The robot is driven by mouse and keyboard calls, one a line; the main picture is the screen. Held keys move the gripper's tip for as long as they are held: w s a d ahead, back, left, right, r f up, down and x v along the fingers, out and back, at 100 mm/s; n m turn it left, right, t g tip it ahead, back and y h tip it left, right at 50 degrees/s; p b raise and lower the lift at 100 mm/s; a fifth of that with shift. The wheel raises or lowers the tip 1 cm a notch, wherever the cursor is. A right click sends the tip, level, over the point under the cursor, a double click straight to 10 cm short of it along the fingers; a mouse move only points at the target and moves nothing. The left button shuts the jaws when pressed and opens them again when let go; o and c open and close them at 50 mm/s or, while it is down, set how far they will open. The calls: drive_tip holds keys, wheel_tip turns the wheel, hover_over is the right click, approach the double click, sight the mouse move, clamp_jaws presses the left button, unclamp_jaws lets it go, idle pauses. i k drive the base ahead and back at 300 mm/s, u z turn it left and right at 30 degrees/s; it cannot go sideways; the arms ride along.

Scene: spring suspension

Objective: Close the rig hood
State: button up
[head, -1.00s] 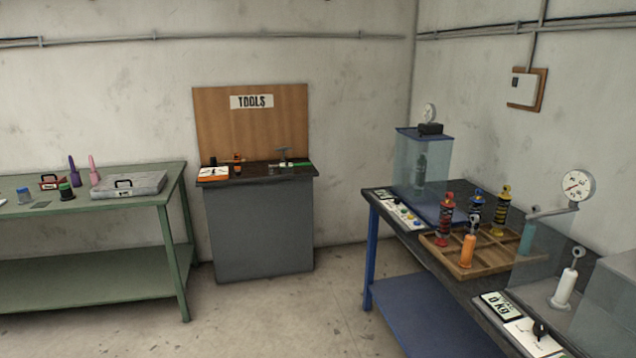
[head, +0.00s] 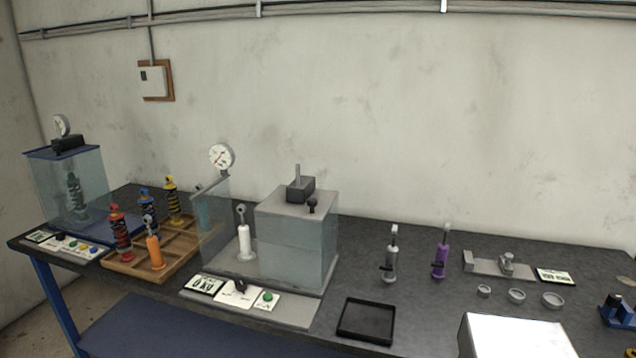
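The middle rig (head: 285,310) stands on the dark bench with a dial gauge (head: 221,157) on an arm at its back left. Its hood (head: 297,245) is a clear box with a grey top, a dark block and a small knob. The hood sits at the right of the rig's base, beside a white upright cylinder with a ring on top (head: 245,240), which looks uncovered. A clear panel (head: 213,225) stands left of the cylinder. A second rig (head: 70,190) at the far left has a clear box with a blue top around a dark spring unit. My gripper is not in view.
A wooden tray (head: 125,268) with several coloured shock absorbers lies between the rigs. Right of the hood are a black tray (head: 366,320), a grey pump-like tool (head: 391,258), a purple one (head: 440,252) and several rings. A white box-like shape (head: 515,338) fills the bottom edge.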

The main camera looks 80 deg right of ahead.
sight(304, 201)
drive_tip(key=u, duration=0.3)
drive_tip(key=k, duration=0.15)
drive_tip(key=z, duration=2.7)
drive_tip(key=k, duration=0.6)
drive_tip(key=u, duration=0.1)
drive_tip(key=i, duration=0.5)
drive_tip(key=z, duration=0.1)
